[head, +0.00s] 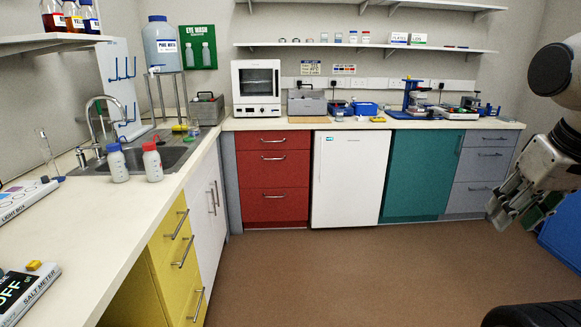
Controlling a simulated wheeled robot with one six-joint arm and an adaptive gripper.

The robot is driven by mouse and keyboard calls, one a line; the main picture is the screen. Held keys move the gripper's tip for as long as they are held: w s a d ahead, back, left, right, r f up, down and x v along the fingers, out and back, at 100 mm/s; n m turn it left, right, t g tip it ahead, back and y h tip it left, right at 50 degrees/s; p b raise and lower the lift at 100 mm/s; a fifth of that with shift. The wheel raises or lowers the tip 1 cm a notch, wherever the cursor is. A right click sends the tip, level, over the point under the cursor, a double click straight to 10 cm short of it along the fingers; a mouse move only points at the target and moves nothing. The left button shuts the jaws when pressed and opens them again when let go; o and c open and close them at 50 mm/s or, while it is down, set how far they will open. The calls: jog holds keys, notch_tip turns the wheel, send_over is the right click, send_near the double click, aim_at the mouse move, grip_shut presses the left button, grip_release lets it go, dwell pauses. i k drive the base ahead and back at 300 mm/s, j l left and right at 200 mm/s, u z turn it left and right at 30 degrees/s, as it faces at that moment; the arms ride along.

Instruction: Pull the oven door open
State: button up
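The oven (257,111) is a white box with a dark window in its front. It stands on the back counter, left of centre in the head view. Its door (258,82) looks shut, with a rack or shelf visible behind the glass. The door handle is too small to make out clearly. My gripper (510,212) is at the right edge of the view, well away from the oven, and hangs in front of the grey drawers. It touches nothing that I can see. Its fingers overlap from this angle, so their opening is unclear.
The brown floor (350,262) is clear in the middle. Left is a counter with a sink (170,157) and yellow drawers (180,262). Under the back counter are red drawers (272,178), a white fridge-like unit (348,178) and a teal cabinet (420,172). A grey toolbox-like case (306,103) stands right of the oven.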

aim_at(235, 65)
jog(key=i, duration=2.3)
jog(key=i+u, duration=0.25)
jog(key=i, duration=0.25)
jog(key=i+l+u, duration=0.25)
jog(key=i, duration=0.2)
jog(key=i+l+u, duration=0.25)
jog(key=i, duration=0.2)
